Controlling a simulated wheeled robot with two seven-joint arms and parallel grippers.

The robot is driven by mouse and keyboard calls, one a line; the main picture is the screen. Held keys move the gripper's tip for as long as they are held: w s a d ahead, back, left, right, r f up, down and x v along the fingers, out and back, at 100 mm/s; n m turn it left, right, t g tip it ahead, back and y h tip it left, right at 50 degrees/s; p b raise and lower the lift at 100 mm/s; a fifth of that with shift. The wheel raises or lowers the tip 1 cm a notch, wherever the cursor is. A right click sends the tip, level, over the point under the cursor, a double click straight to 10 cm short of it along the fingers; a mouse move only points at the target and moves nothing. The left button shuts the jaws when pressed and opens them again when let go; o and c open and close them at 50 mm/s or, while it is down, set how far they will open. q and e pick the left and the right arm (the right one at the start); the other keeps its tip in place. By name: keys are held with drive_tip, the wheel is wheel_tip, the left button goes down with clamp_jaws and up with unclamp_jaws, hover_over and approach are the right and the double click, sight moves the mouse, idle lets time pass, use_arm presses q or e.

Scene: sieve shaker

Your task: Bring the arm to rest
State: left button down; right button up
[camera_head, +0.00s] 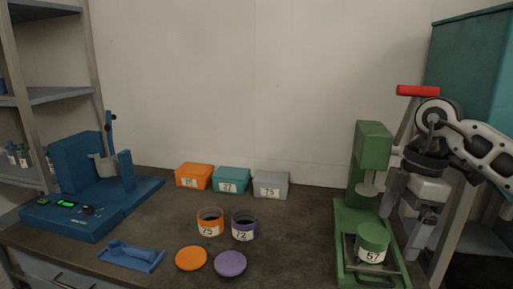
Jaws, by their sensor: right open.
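My right gripper (404,226) hangs at the right, open, with its fingers pointing down and nothing seen between them. It is beside the green machine (374,143), to the right of its column, and hides part of it. A green-lidded container (372,240) labelled 57 stands on the machine's base, below and left of the fingers. A lever with a red handle (417,91) rises behind my right arm. I cannot tell whether the arm touches it. My left gripper is out of view.
A blue machine (76,166) and small blue stand (132,255) are at left. Orange (194,176), teal (232,180) and grey (271,184) boxes line the wall. A teal cabinet (470,65) is right.

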drive_tip(key=s+a+f+n+g+y, duration=0.1)
drive_tip(key=s+a+f+n+y, duration=0.15)
drive_tip(key=a, duration=0.55)
drive_tip(key=s+a+f+n+g+y, duration=0.1)
drive_tip(key=a+f+n+y, duration=0.25)
drive_tip(key=a, duration=0.35)
drive_tip(key=s+a+r+m+t+y, duration=0.25)
drive_tip(key=s+a+t+y, duration=0.2)
drive_tip(key=a+y, duration=0.7)
drive_tip(key=w+d+f+m+t+h, duration=0.1)
drive_tip(key=d+f+m+t+h, duration=1.1)
drive_tip(key=m+t, duration=0.35)
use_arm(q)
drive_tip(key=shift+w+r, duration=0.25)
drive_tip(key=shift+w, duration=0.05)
use_arm(e)
drive_tip(key=s+d+f+m+g+h, duration=0.1)
drive_tip(key=s+f+g+h, duration=0.1)
drive_tip(key=s+f, duration=0.3)
drive_tip(key=s+d+f+m+g+h, duration=0.1)
drive_tip(key=s+f+g, duration=0.4)
drive_tip(key=f, duration=0.5)
drive_tip(key=shift+s+d+f+h, duration=0.2)
drive_tip(key=shift+s+d+h, duration=0.35)
drive_tip(key=shift+s+d, duration=0.2)
